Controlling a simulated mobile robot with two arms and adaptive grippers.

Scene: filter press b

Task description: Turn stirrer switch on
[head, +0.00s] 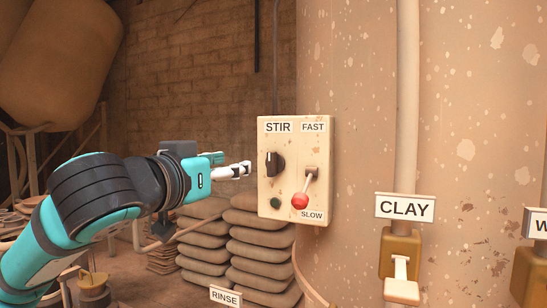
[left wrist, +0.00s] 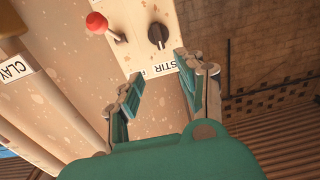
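The stirrer switch box (head: 293,150) is a cream, rust-spotted panel on the big tank, labelled STIR, FAST and SLOW. It carries a black rotary knob (head: 275,164), a lever with a red ball end (head: 300,201) pointing down towards SLOW, and a dark green lamp or button (head: 275,203). My left gripper (head: 246,169) is just left of the box, level with the knob and apart from it. The left wrist view shows its two fingers (left wrist: 157,91) spread and empty, with the knob (left wrist: 157,37) beyond them. My right gripper is not in view.
A CLAY valve (head: 401,268) with a white handle is on a pipe at the right, and another labelled valve is at the right edge. Stacked sacks (head: 262,240) stand below the box, by a RINSE sign (head: 226,296).

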